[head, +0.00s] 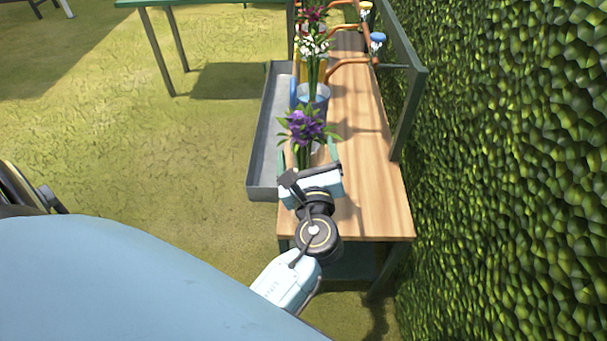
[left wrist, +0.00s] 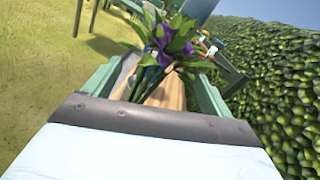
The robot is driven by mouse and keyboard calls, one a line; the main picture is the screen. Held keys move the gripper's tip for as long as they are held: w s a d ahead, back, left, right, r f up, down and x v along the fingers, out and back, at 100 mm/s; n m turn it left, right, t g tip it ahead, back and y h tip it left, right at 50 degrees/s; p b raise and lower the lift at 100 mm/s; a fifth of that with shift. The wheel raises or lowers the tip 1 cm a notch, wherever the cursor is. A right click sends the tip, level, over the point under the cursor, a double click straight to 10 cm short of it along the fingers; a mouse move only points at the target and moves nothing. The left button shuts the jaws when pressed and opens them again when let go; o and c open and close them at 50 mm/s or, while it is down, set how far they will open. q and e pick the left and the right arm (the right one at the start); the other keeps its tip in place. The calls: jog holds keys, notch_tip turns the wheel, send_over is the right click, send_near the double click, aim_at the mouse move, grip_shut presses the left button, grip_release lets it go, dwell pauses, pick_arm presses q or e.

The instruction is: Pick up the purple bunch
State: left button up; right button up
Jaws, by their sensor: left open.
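The purple bunch (head: 305,127), purple flowers with green leaves and stems, stands upright near the front end of the wooden table. It also shows in the left wrist view (left wrist: 178,42), where its stems rise between the two teal fingers. My left gripper (head: 308,158) is open on the near side of the bunch, with one finger to each side of the stems. The fingers show apart in the left wrist view (left wrist: 157,74), with visible gaps beside the stems. The lower stems are partly hidden behind my gripper. My right gripper is not in view.
The wooden table (head: 375,190) holds a blue bucket (head: 318,95) with white flowers (head: 313,46) behind the bunch. A grey metal trough (head: 262,150) runs along its left side. A green frame (head: 402,120) and leafy hedge (head: 500,170) bound the right.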

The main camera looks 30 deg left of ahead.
aim_at(302, 128)
pick_arm(q)
jog(key=x, duration=0.2)
jog(key=shift+w+a, duration=0.15)
jog(key=shift+w, duration=0.1)
jog(key=x, duration=0.5)
jog(key=shift+a+r, duration=0.1)
jog(key=shift+r, duration=0.25)
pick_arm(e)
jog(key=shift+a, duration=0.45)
